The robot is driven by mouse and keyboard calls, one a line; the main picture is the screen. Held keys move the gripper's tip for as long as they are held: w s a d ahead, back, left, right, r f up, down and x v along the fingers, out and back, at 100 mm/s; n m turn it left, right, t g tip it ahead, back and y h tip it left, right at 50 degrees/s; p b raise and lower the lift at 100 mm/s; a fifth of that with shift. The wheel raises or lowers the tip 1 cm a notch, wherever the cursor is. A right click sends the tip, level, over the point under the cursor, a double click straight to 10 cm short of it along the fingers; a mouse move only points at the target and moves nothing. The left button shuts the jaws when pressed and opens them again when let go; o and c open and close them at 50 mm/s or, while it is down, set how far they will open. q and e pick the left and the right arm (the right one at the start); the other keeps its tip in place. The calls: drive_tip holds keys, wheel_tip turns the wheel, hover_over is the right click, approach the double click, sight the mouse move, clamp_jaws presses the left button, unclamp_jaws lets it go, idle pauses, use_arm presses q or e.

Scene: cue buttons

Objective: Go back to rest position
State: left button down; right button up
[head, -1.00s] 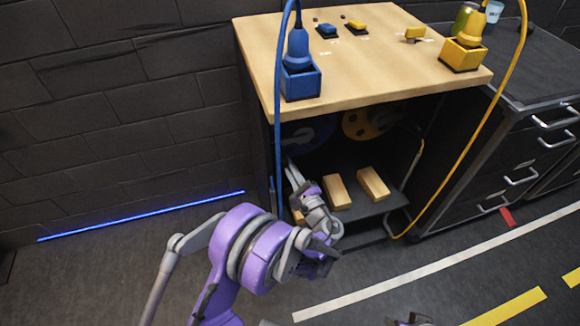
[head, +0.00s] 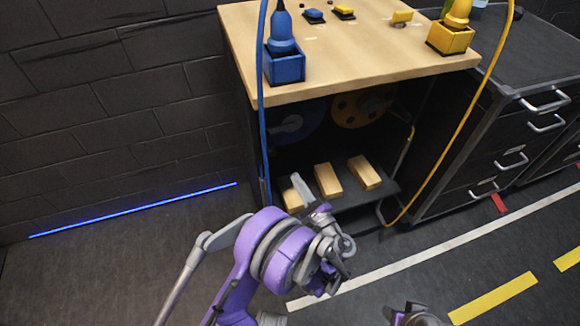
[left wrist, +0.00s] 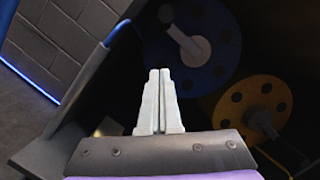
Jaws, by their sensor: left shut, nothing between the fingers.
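My left gripper (head: 300,185) is in front of the open lower part of the wooden-topped cabinet (head: 350,84). Its grey fingers point up and into the cabinet opening, close to the wooden blocks in the picture. In the left wrist view the two fingers (left wrist: 159,78) are pressed together with nothing between them. Only a grey and purple piece of my own body shows at the bottom edge of the head view; my right gripper is not seen.
Wooden blocks (head: 328,181) lie on the cabinet's low shelf. A blue reel (left wrist: 190,45) and yellow reel (left wrist: 255,108) hang inside. Blue (head: 263,130) and yellow cables (head: 463,135) run down the front. A drawer unit (head: 500,150) stands right. Floor at left is clear.

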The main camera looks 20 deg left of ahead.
use_arm(q)
drive_tip(key=shift+v, duration=1)
